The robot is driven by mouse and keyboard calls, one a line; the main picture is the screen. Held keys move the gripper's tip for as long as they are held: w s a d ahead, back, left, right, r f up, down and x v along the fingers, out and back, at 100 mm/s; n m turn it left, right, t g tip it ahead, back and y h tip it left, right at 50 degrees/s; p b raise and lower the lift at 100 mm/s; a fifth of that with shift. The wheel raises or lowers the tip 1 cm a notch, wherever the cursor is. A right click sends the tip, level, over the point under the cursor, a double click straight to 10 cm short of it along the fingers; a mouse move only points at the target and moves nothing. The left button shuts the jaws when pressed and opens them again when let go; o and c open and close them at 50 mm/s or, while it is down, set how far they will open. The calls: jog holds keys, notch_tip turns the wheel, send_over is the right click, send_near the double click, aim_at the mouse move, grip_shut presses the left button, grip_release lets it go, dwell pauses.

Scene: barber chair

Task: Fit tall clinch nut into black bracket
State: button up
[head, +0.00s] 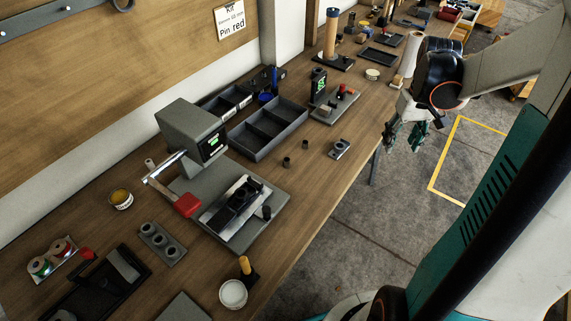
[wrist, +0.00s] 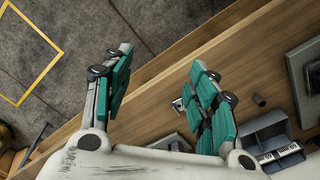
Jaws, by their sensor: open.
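My gripper (head: 406,135) is open and empty, past the bench's front edge; its spread green fingers also show in the wrist view (wrist: 160,88). A black bracket-like part (head: 238,200) lies on a light plate on the grey press base. Two small dark cylinders, one nearer (head: 286,161) and one farther (head: 305,145), stand apart on the bench. One dark cylinder shows in the wrist view (wrist: 259,99), right of the fingers. Another dark cylinder (head: 267,212) is beside the black part. I cannot tell which is the tall clinch nut.
The grey press (head: 190,128) with a red-ended lever (head: 187,205) stands over the base's back. A divided grey tray (head: 267,128) lies behind the cylinders. A small metal block (head: 340,148) sits near the front edge. Bare wood surrounds the two loose cylinders.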

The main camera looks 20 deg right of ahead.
dwell(0.3)
jog(key=c, duration=0.3)
jog(key=n, duration=0.6)
send_over(287, 159)
jog(key=f, duration=0.2)
notch_tip(287, 159, down, 13)
jog(key=b, duration=0.4)
jog(key=shift+f+b, duration=0.2)
jog(key=shift+b, duration=0.2)
jog(key=shift+r, duration=0.1)
jog(key=shift+c, duration=0.3)
grip_shut()
